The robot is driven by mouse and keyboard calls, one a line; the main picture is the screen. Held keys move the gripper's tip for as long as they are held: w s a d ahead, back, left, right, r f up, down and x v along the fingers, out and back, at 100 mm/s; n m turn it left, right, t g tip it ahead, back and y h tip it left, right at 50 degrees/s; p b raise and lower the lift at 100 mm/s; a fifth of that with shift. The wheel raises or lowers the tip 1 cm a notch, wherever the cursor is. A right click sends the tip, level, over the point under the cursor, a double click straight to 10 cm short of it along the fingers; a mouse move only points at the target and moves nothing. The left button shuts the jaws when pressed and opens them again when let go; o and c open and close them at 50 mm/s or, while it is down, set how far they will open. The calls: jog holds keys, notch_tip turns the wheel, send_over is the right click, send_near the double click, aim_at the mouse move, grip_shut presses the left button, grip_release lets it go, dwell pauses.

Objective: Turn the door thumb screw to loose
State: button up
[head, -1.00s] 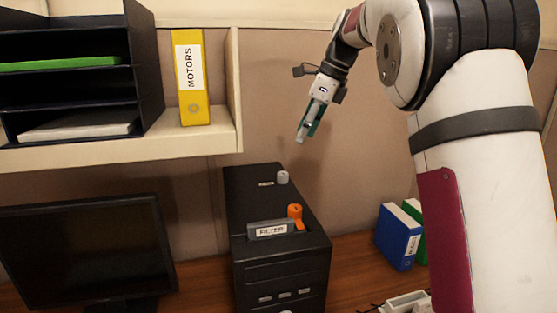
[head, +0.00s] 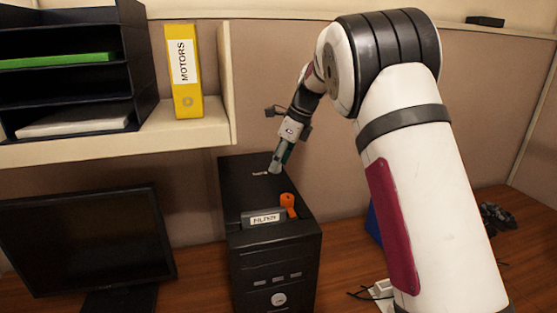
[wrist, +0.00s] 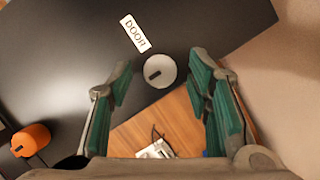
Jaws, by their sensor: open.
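The door thumb screw (wrist: 160,71) is a round light-grey knob with a dark slot mark, on the black top of the computer case (wrist: 60,60). A white label reading DOOR (wrist: 134,33) lies beside it. In the wrist view my gripper (wrist: 158,85) is open, with one green-padded finger on each side of the screw and a gap to both. I cannot tell whether the fingertips reach down to its height. In the head view my gripper (head: 278,166) is at the rear of the case top (head: 236,185) and hides the screw.
An orange knob (head: 288,203) and a FILTER label (head: 265,218) are nearer the case front; the knob also shows in the wrist view (wrist: 31,140). A shelf with a yellow MOTORS binder (head: 184,75) is at left, above a monitor (head: 85,240). Wooden desk shows right of the case.

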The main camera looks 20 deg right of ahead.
jog(key=shift+w+a+f, duration=0.1)
jog(key=shift+f, duration=0.2)
grip_shut()
